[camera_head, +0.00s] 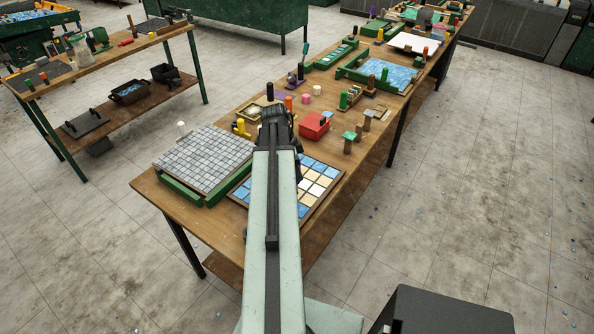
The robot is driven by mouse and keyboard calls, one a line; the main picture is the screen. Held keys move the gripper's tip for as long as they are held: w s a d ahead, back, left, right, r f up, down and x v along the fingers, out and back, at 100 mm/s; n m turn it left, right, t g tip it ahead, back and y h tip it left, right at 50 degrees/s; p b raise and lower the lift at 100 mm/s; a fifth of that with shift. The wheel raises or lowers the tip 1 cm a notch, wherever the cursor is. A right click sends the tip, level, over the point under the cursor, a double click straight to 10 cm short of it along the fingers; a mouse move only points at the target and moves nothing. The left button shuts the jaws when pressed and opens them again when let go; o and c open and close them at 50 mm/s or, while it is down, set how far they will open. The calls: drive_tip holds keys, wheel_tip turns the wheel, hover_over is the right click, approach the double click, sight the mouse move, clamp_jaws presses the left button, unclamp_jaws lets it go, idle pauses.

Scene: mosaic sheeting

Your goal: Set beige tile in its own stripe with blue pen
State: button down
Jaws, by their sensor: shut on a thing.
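My gripper (275,113) is over the near part of the long wooden bench, seen from behind along my arm. It is shut; its fingertips are mostly hidden by my own wrist. The striped board (331,190) lies right of my arm, with blue, beige and white tiles in a dark frame. My arm covers part of it. Beige tiles (322,168) show in it. I cannot tell whether a loose beige tile hangs from the pen.
A grey mosaic sheet (205,155) on a green frame lies left of my arm. A red box (314,126), an orange peg (288,102) and a yellow peg (240,127) stand near my gripper. Floor right of the bench is open.

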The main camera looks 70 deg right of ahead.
drive_tip(key=shift+f, duration=0.1)
wheel_tip(320, 180, up, 7)
drive_tip(key=p, duration=0.7)
idle(0.5)
